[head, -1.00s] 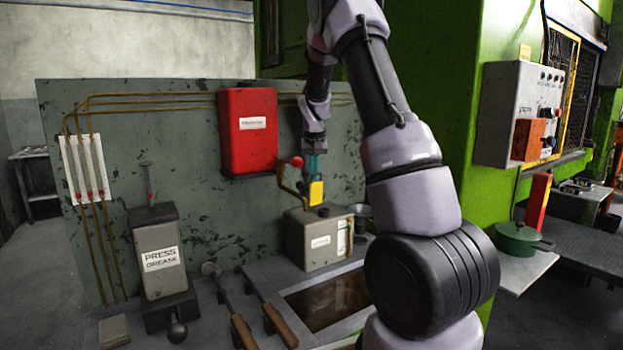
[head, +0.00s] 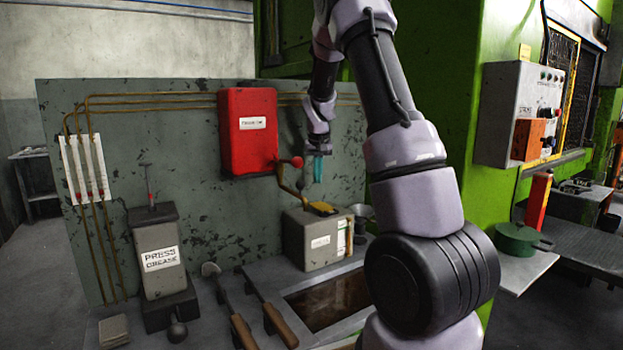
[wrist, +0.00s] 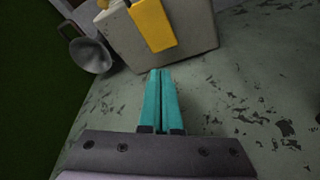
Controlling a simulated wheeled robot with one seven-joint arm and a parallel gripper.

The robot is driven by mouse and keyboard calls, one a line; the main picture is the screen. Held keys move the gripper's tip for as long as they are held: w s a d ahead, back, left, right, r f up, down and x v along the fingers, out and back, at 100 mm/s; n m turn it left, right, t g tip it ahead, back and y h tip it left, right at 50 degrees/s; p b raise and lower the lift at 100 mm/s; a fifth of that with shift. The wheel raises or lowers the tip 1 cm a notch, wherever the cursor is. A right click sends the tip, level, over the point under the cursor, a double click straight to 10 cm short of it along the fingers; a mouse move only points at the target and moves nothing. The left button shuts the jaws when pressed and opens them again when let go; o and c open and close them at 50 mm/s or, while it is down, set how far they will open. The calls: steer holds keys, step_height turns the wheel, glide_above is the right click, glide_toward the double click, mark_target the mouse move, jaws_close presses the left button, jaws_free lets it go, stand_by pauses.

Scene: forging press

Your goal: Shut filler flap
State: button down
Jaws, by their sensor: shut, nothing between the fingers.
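The yellow filler flap (head: 322,208) lies low and nearly flat over the top of the grey tank (head: 312,241). I cannot tell whether it is fully seated. In the wrist view the flap (wrist: 152,24) shows beyond my fingertips, against the tank (wrist: 195,30). My gripper (head: 318,180) is above the tank, apart from the flap. Its teal fingers (wrist: 161,75) are together with nothing between them.
A red box (head: 248,132) hangs on the panel behind. A red-knobbed brass lever (head: 297,162) stands just left of my gripper. A metal funnel (wrist: 91,55) is beside the tank. An open dark pit (head: 330,298) lies in front.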

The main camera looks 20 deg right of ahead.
step_height(320, 180, up, 7)
stand_by(0.8)
steer(key=s+a+r+t+y, duration=0.1)
steer(key=s+a+r, duration=0.35)
steer(key=s, duration=0.45)
steer(key=s+a+r+t+y, duration=0.1)
steer(key=s+a+r+y, duration=0.15)
steer(key=s+r, duration=0.55)
steer(key=s+a+f+t, duration=0.1)
steer(key=s+a, duration=0.2)
steer(key=s, duration=0.5)
steer(key=s+a+f+t, duration=0.1)
steer(key=s+a, duration=0.1)
steer(key=s, duration=0.7)
steer(key=shift+s+a+f, duration=0.3)
steer(key=shift+a+f, duration=0.1)
